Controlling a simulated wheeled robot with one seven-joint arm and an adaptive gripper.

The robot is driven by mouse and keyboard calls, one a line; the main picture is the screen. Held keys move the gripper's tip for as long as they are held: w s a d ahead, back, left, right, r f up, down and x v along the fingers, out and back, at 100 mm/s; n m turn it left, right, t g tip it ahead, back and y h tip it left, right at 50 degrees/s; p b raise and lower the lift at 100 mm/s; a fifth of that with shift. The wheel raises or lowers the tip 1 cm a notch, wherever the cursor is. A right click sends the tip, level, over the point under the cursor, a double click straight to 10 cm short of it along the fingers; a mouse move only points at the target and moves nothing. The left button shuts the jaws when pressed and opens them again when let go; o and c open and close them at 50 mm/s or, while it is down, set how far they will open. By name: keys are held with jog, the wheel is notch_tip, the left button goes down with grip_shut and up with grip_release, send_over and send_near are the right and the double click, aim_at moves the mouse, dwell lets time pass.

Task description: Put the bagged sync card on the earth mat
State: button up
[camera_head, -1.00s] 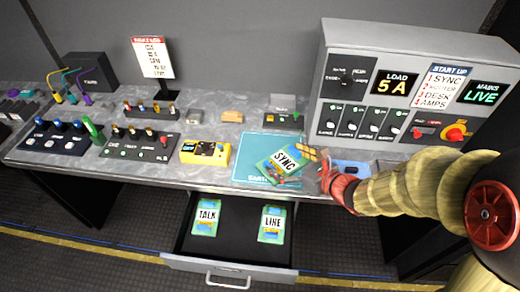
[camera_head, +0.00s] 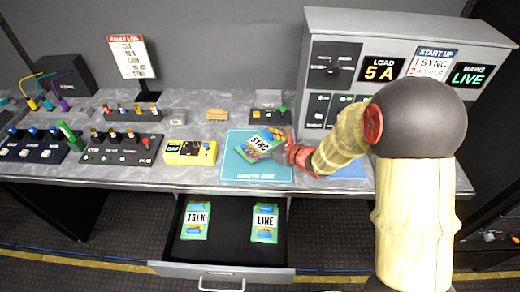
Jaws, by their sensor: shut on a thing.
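The sync card (camera_head: 258,143) is a green card with a white SYNC label. It is over the back middle part of the teal earth mat (camera_head: 250,175), tilted in the picture. Whether it touches the mat I cannot tell. My gripper (camera_head: 283,147) is red and comes from the right; it is shut on the card's right end and hides part of that end. The front strip of the mat, with its lettering, is bare.
An open drawer (camera_head: 222,250) below the bench holds the TALK card (camera_head: 196,221) and the LINE card (camera_head: 265,223). A yellow meter (camera_head: 190,153) stands left of the mat. A grey power cabinet (camera_head: 400,40) stands at the right, partly behind my arm.

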aim_at(261, 148)
jog(key=shift+w+f, duration=0.2)
jog(key=shift+f, duration=0.1)
jog(key=shift+f+b, duration=0.85)
jog(key=shift+f, duration=0.6)
jog(key=shift+f, duration=0.2)
jog(key=o, duration=1)
jog(key=shift+r, duration=0.1)
